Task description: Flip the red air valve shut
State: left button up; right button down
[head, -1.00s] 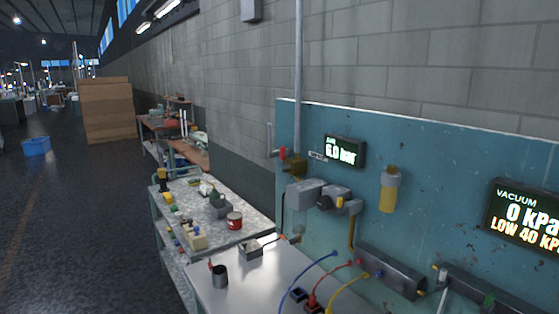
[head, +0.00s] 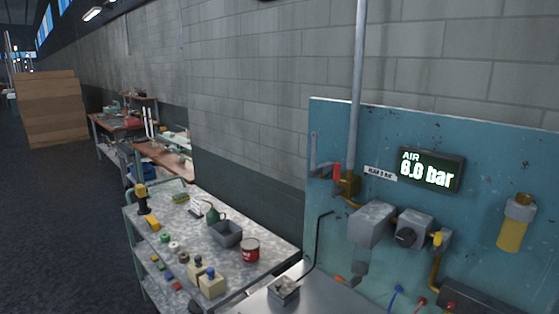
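The red air valve handle (head: 337,172) stands on a brass valve body (head: 349,186) at the foot of the grey vertical pipe (head: 357,90). It is on the left part of the teal panel (head: 330,130). The handle looks upright, in line with the pipe. To its right a small white label and the air display (head: 431,170), reading about 6 bar, are fixed to the panel. Neither of my grippers is in the head view.
A pale bench top (head: 265,303) juts out under the panel. A cart (head: 285,246) with a red can (head: 250,250) and tools stands left. The floor further left is open.

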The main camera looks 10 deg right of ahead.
aim_at(337, 191)
jog(key=i+j, duration=0.5)
jog(key=j, duration=0.25)
jog(key=i+j, duration=0.25)
jog(key=j+z, duration=0.05)
jog(key=j, duration=0.05)
